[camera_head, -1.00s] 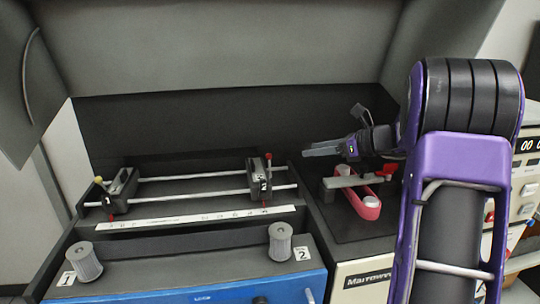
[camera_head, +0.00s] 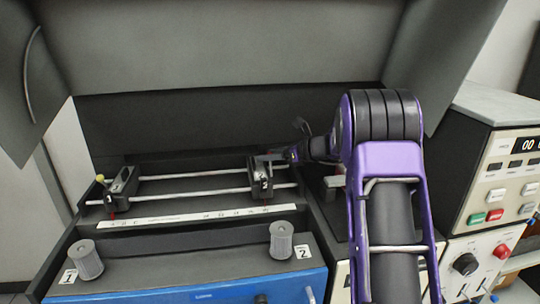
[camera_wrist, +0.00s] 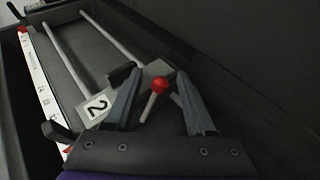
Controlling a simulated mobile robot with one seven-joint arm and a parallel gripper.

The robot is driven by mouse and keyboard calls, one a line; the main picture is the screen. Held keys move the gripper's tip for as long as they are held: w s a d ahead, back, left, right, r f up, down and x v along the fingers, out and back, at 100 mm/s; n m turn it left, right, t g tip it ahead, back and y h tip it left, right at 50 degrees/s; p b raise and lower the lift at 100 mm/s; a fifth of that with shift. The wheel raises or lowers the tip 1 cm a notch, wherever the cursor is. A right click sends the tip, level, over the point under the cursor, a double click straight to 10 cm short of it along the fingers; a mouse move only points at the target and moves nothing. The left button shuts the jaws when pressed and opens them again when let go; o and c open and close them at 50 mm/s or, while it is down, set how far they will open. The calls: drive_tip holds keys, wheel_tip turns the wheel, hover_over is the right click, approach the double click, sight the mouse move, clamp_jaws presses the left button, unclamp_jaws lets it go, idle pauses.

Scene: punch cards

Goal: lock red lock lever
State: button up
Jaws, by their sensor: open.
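The red lock lever (camera_wrist: 159,84) is a pale stick with a red ball knob. In the wrist view it stands between the two spread fingers of my gripper (camera_wrist: 160,98), with a gap on each side. It rises from the carriage marked 2 (camera_wrist: 97,106). In the head view my gripper (camera_head: 274,157) is at the top of carriage 2 (camera_head: 261,180), coming from the right, and the red knob is hidden there. My gripper is open and holds nothing.
Carriage 1 (camera_head: 122,184) with a yellow-knobbed lever is at the left on the same metal rails (camera_head: 196,174). A white ruler strip (camera_head: 200,216) and grey knobs (camera_head: 281,242) lie in front. A dark panel stands behind. A control box (camera_head: 505,185) is at the right.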

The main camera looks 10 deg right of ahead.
clamp_jaws()
idle(0.3)
idle(1.2)
